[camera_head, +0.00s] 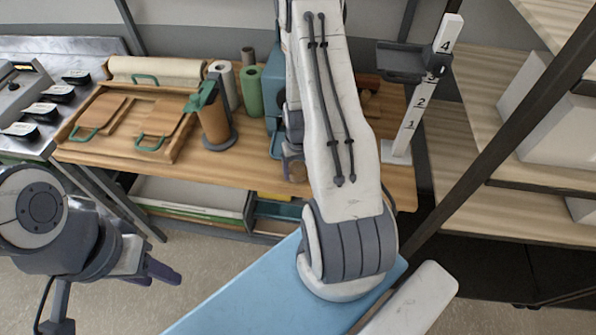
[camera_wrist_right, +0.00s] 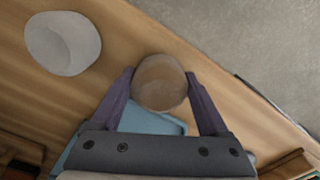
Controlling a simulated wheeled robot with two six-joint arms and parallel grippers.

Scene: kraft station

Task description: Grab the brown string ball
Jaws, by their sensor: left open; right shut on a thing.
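The brown string ball (camera_wrist_right: 160,84) sits between the two fingers of my right gripper (camera_wrist_right: 160,80) in the right wrist view. The fingers close on it from both sides. In the head view, the right gripper (camera_head: 293,158) is at the front of the wooden table, partly hidden by my arm, and the ball (camera_head: 297,172) shows just below it. Whether the ball touches the table is unclear. My left gripper (camera_head: 162,272) is open and empty at the lower left, away from the table.
The wooden table (camera_head: 260,172) holds a wooden tray (camera_head: 75,155) with boards, a brown cylinder (camera_head: 214,122), a white roll (camera_head: 225,85) and a green roll (camera_head: 250,90). A numbered white post (camera_head: 412,118) stands at the right. A pale round object (camera_wrist_right: 62,43) is near the ball.

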